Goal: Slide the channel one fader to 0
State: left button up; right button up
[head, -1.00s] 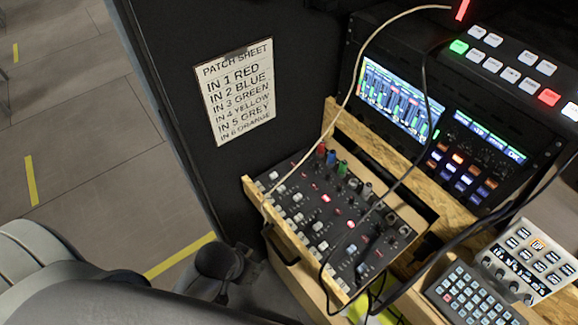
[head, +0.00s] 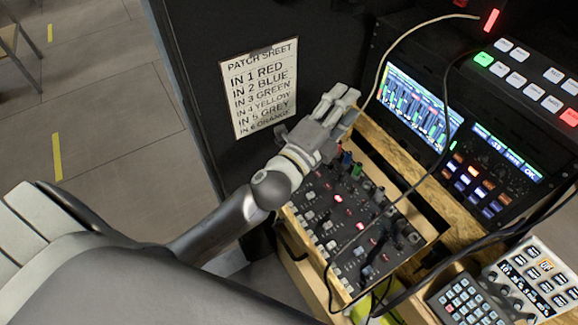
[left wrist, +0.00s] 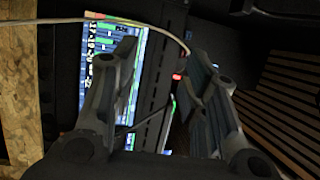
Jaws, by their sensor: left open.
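The black mixer (head: 322,216) sits in a wooden tray, with pale caps along its left side, coloured knobs and red-lit buttons. I cannot tell which cap is the channel one fader; my left arm covers the mixer's upper left corner. My left gripper (head: 341,97) is raised over that far corner, apart from the panel, in front of the dark wall. In the left wrist view its two fingers (left wrist: 162,52) are spread with nothing between them, and the mixer's faders do not show there. My right gripper is not in view.
A pale cable (head: 400,36) arcs beside my left gripper, and black cables cross the mixer. A lit screen unit (head: 412,108) stands behind it. A patch sheet (head: 262,90) hangs on the dark wall. A keypad (head: 463,303) lies at lower right.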

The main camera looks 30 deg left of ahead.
pick_arm(q)
jog(key=s+d+r+m+g+h, duration=0.1)
jog(key=d+r+m+g+h, duration=0.15)
jog(key=d+m+h, duration=0.5)
jog(key=s+d+r+m+g+h, duration=0.1)
jog(key=d+r+m+g+h, duration=0.25)
jog(key=m, duration=0.75)
jog(key=s+d+f+m+g+h, duration=0.1)
jog(key=d+f+m+g, duration=0.1)
jog(key=f+m+g, duration=0.4)
jog(key=s+d+f+m+g, duration=0.2)
jog(key=d+f+m+g, duration=0.1)
jog(key=m, duration=0.5)
jog(key=w+a+f+m+g+y, duration=0.2)
jog(key=a+f+m+g+y, duration=0.3)
jog(key=a+f+y, duration=0.45)
jog(key=w+a+f+m+y, duration=0.1)
jog(key=a+f+m+y, duration=0.15)
jog(key=a, duration=0.65)
jog(key=a+f+m+y, duration=0.1)
jog(key=a+y, duration=0.3)
jog(key=a, duration=0.5)
notch_tip(320, 180, down, 10)
jog(key=b, duration=0.6)
jog(key=shift+w+d+f, duration=0.1)
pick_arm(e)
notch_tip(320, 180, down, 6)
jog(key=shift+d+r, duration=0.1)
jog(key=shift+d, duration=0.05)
